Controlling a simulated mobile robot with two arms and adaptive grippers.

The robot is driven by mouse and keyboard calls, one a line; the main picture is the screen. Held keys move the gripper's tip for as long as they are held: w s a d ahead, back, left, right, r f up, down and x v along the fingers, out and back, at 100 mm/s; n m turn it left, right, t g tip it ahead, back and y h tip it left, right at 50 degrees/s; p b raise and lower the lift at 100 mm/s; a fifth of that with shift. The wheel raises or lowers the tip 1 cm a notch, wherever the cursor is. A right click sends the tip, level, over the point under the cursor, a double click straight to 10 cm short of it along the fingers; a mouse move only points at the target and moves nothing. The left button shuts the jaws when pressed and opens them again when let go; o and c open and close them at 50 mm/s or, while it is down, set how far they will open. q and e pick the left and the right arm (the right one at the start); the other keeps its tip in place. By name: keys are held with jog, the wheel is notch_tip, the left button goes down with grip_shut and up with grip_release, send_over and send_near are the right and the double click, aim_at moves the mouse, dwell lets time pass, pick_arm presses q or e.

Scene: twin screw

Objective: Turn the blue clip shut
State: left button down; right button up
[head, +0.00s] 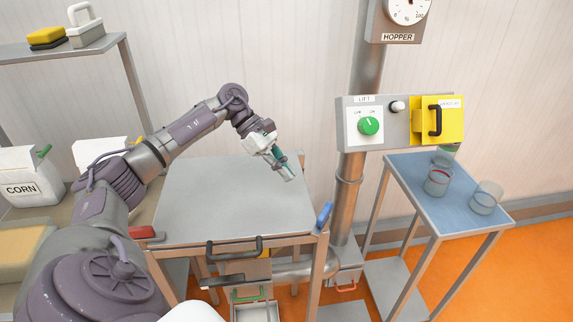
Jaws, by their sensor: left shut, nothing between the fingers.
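The blue clip (323,215) sits at the right edge of the grey steel top (235,190), near its front corner. It stands up at a slant, and I cannot tell whether it is fastened. My left gripper (289,176) is over the right part of the steel top, above and to the left of the blue clip and apart from it. Its fingers are shut and empty, pointing down and right. My right gripper is not in view.
A red clip (143,233) sits at the left front edge. A black handle (234,248) is at the front. A steel pipe (350,190) and a control panel (371,125) stand to the right. A blue-topped side table (410,180) holds several cups.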

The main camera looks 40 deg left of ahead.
aim_at(323, 219)
pick_arm(q)
jog(key=p+x, duration=0.2)
jog(key=x, duration=0.3)
jog(key=shift+d+f, duration=0.1)
jog(key=shift+d, duration=0.25)
jog(key=d+p, duration=0.1)
jog(key=w+d+p, duration=0.1)
jog(key=d, duration=0.1)
jog(key=shift+d+f, duration=0.35)
jog(key=shift+d, duration=0.2)
